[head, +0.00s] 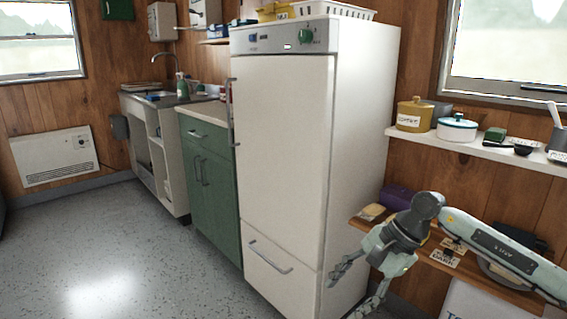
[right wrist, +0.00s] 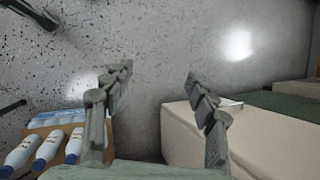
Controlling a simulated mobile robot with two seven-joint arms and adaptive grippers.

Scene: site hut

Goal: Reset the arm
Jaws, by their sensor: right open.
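My right arm comes in from the right in the head view. Its gripper (head: 352,285) hangs in front of the lower right side of the white fridge (head: 283,150), with the fingers pointing down and left. I cannot tell from the head view whether a finger touches the fridge.
A low shelf (head: 505,293) with several items lies behind my right arm, and a higher white shelf (head: 480,146) holds pots. A cardboard box with white bottles (right wrist: 45,148) shows in the right wrist view. The grey floor (head: 110,250) at left is clear.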

